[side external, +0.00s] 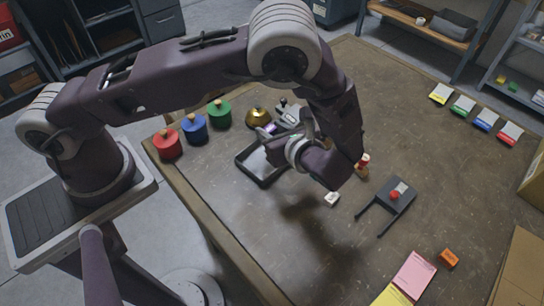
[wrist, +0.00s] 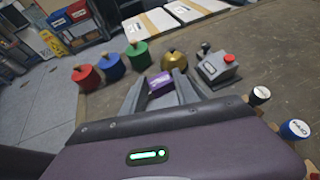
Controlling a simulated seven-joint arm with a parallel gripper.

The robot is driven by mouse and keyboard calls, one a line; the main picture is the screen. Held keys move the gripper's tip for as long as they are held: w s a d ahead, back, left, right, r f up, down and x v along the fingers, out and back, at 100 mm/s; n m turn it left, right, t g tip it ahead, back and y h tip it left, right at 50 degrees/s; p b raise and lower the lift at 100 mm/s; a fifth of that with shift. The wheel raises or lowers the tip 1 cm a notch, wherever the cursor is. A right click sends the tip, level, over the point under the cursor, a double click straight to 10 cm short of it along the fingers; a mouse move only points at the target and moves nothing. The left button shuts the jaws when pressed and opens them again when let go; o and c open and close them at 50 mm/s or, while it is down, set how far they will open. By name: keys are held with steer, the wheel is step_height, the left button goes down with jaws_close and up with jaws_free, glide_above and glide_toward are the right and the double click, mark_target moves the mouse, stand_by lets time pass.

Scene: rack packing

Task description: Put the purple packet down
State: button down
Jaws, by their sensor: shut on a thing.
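The purple packet (wrist: 160,82) sits between the two grey fingers of my gripper (wrist: 161,90) in the wrist view, and the fingers are shut on it. In the side external view a small part of the purple packet (side external: 268,128) shows beside my wrist, near the black-rimmed tray (side external: 243,166). My gripper there is mostly hidden by my own wrist and forearm. I cannot tell how high the packet is above the table.
Red (side external: 167,145), blue (side external: 195,130) and green (side external: 220,115) knobbed pots line the table's left edge. A brass bell (side external: 257,117) and a grey red-button box (wrist: 219,67) stand near the packet. A dark stand (side external: 396,196) lies right.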

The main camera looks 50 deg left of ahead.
step_height(320, 180, down, 9)
steer(key=shift+r, duration=0.2)
steer(key=shift+f, duration=0.1)
steer(key=c, duration=1.2)
jaws_free()
steer(key=shift+c, duration=0.2)
